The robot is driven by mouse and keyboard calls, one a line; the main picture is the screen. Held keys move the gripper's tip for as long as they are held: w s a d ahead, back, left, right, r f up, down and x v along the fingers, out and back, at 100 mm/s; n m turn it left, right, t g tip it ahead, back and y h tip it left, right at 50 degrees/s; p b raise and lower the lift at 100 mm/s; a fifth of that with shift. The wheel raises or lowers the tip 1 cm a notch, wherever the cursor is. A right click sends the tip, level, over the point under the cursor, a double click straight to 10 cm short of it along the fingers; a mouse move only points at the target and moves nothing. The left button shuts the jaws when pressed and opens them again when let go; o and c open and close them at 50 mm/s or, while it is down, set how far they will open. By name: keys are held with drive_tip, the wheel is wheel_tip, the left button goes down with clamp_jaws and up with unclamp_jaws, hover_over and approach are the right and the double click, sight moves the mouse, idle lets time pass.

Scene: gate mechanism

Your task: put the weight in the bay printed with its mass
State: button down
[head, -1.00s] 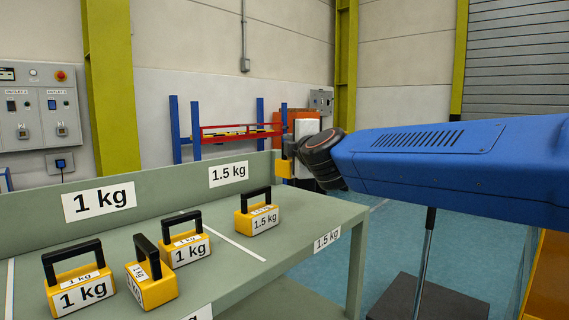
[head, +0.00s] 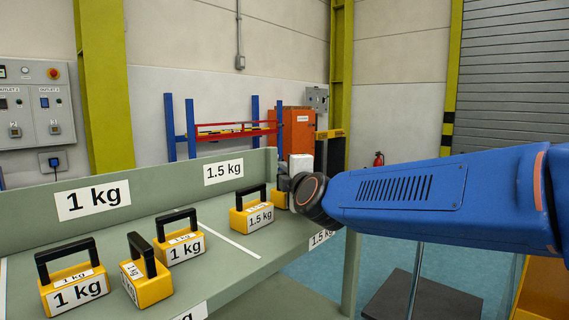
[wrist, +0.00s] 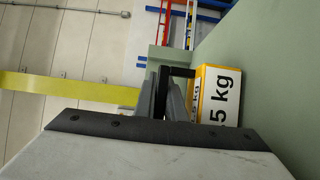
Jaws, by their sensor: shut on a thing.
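My gripper (head: 286,184) is shut on the black handle of a yellow weight (head: 280,200), which is mostly hidden behind my wrist in the head view. In the wrist view, the handle is between the fingers (wrist: 163,98) and the yellow block (wrist: 199,90) carries a label, partly cut off, reading "5 kg". The held weight is at the right end of the 1.5 kg bay (head: 275,240), right of a standing 1.5 kg weight (head: 251,213). I cannot tell whether it touches the bench. The 1 kg bay (head: 212,262) is to the left.
Several 1 kg weights, among them one at the left (head: 72,288), stand in the 1 kg bay. A white line (head: 228,243) divides the bays. The green back panel (head: 150,190) bears "1 kg" and "1.5 kg" signs. The bench ends just right of my gripper.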

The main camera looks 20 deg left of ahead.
idle(0.4)
drive_tip(key=c, duration=1.8)
unclamp_jaws()
drive_tip(key=shift+f, duration=0.15)
drive_tip(key=shift+s+d, duration=0.1)
drive_tip(key=v, duration=1.1)
drive_tip(key=shift+s+d, duration=0.2)
drive_tip(key=shift+s, duration=0.15)
